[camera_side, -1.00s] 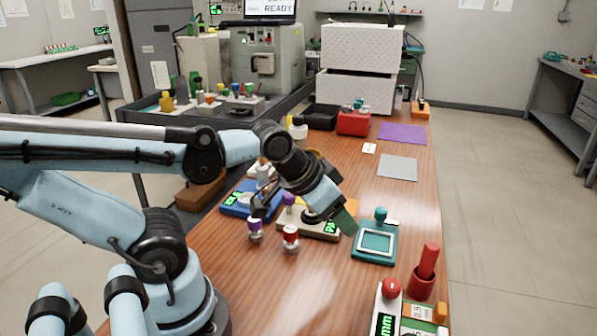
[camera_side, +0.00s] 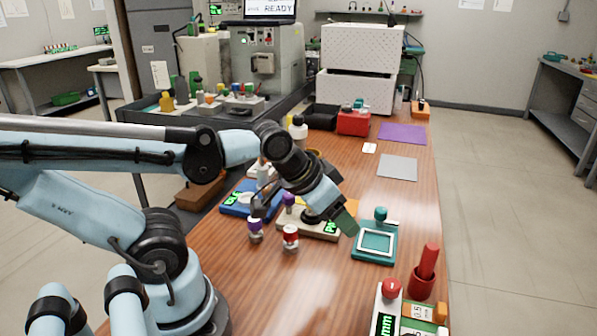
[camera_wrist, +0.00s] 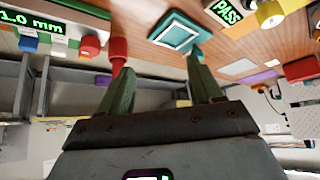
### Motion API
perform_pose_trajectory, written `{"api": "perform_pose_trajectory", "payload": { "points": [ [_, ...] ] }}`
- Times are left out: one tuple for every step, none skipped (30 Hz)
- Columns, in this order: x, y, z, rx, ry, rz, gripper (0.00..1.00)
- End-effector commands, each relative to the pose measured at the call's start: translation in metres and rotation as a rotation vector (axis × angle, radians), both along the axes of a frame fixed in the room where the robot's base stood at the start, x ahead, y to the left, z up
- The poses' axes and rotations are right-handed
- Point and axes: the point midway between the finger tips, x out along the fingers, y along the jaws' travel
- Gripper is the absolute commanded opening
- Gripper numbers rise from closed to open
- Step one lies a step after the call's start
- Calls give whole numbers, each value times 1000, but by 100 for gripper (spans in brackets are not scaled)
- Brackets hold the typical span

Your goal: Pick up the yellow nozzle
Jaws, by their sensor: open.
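My gripper (camera_side: 345,222) has green fingers and hangs over the wooden bench, tilted down to the right, near the teal frame fixture. In the wrist view my gripper (camera_wrist: 160,64) is open, its fingers apart with nothing between them. A yellow round-topped piece (camera_wrist: 270,14) shows in the wrist view beside the PASS display, outside the fingers; I cannot tell whether it is the yellow nozzle. In the side view my wrist hides much of that area. A yellow bottle-like item (camera_side: 167,101) stands far back on the dark bench.
A teal fixture (camera_side: 361,250) stands close to the fingers. Purple-topped (camera_side: 255,230) and red-topped (camera_side: 290,238) pieces stand in front of the pale PASS device (camera_side: 322,232). A red holder (camera_side: 421,287) stands front right. A grey mat (camera_side: 397,168) lies bare.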

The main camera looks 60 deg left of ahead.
Motion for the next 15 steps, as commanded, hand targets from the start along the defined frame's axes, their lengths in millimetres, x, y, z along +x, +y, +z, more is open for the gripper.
{"api": "perform_pose_trajectory", "payload": {
  "points": [
    [0, 0, 0, 0, 0, 0, 64],
    [0, 0, 0, 0, 0, 0, 64],
    [0, 0, 0, 0, 0, 0, 64],
    [0, 0, 0, 0, 0, 0, 64],
    [0, 0, 0, 0, 0, 0, 64],
    [0, 0, 0, 1, 0, -1, 64],
    [0, 0, 0, 3, 2, -3, 64],
    [0, 0, 0, 11, 5, -8, 64],
    [1, 1, -1, 27, 13, -21, 64],
    [2, 2, -1, 46, 22, -36, 64],
    [2, 2, -2, 71, 35, -56, 64],
    [4, 4, -4, 115, 57, -90, 64],
    [5, 6, -5, 154, 78, -121, 64],
    [7, 8, -7, 198, 101, -156, 64],
    [9, 11, -9, 262, 137, -207, 64]
  ]
}}
